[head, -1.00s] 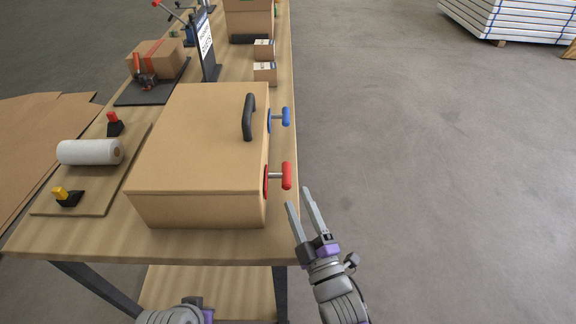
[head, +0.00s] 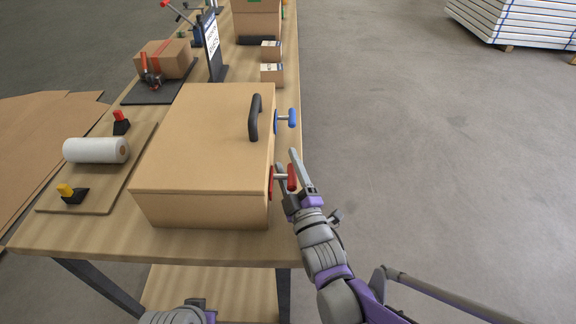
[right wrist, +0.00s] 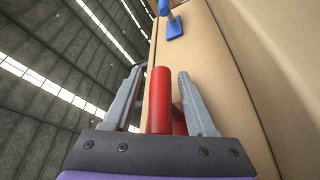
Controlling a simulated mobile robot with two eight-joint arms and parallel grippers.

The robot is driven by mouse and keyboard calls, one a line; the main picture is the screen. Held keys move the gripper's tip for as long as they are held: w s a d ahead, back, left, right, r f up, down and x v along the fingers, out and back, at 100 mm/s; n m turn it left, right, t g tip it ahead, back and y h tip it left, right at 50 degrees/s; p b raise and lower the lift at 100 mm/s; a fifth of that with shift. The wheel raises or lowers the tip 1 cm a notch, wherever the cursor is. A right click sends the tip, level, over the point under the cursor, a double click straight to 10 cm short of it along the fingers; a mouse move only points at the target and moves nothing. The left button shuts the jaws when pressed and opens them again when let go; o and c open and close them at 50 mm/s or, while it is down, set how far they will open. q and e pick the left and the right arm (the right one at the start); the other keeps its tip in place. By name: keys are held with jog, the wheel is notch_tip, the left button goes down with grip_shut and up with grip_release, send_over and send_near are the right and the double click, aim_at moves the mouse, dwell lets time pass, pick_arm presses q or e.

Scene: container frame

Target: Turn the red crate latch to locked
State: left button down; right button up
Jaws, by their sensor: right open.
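The red latch (head: 292,178) sticks out from the right side of the tan crate (head: 200,140), near its front corner. A metal stem joins its red T-handle to a red base on the crate. My right gripper (head: 287,158) is open around the red handle, one finger on each side. In the right wrist view the red handle (right wrist: 160,98) stands between the two open fingers, with visible gaps beside it. My left gripper (head: 190,312) shows only partly at the bottom edge, and its fingers are hidden.
A blue latch (head: 287,118) sits farther back on the same crate side. A black handle (head: 255,117) is on the crate top. Small boxes (head: 272,74) stand behind on the table (head: 120,240).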

grip_shut()
